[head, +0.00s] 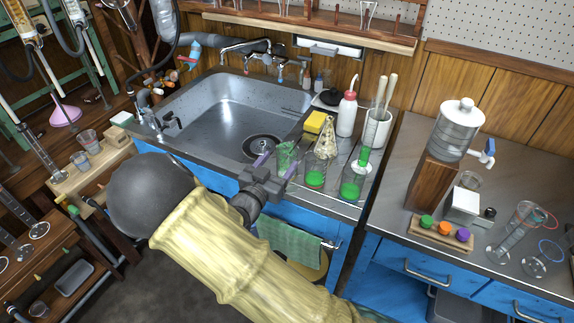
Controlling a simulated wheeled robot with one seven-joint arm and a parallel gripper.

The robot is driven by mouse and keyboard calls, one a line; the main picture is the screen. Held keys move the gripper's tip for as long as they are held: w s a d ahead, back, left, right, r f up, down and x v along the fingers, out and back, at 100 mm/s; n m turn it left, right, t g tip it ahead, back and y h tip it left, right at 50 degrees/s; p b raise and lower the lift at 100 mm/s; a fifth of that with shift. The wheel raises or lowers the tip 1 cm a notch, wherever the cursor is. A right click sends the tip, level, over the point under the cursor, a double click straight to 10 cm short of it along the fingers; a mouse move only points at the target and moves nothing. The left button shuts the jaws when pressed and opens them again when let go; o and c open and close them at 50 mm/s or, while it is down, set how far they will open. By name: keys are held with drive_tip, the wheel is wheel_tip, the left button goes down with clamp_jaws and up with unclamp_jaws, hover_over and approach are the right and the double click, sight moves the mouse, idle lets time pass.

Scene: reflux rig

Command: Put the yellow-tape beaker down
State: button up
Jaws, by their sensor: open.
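A clear beaker with green contents (287,155) is on the drainboard at the right of the sink. My gripper (277,163) is open, with its fingers at this beaker's near side, one left and one right of its lower part. A second glass vessel with green liquid (315,176) stands just to the right. A third green-filled vessel (352,184) stands further right near the front edge. No yellow tape can be made out on any of them, so I cannot tell which is the yellow-tape beaker. The base of the nearest beaker is partly hidden by my gripper.
A yellow sponge (314,122), a wash bottle (347,114) and a white pot with tall rods (377,130) stand behind the beakers. The steel sink basin (230,108) is empty. A green towel (290,238) hangs below. My arm covers the front.

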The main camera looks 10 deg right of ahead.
sight(287, 149)
drive_tip(key=shift+w+d, duration=0.35)
drive_tip(key=shift+w, duration=0.15)
drive_tip(key=shift+b+x, duration=0.35)
drive_tip(key=shift+x, duration=2.25)
drive_tip(key=shift+w+a, duration=0.1)
drive_tip(key=shift+a, duration=0.05)
drive_tip(key=c, duration=1.2)
drive_tip(key=shift+o, duration=0.2)
wheel_tip(287, 149, up, 10)
drive_tip(key=p, duration=0.2)
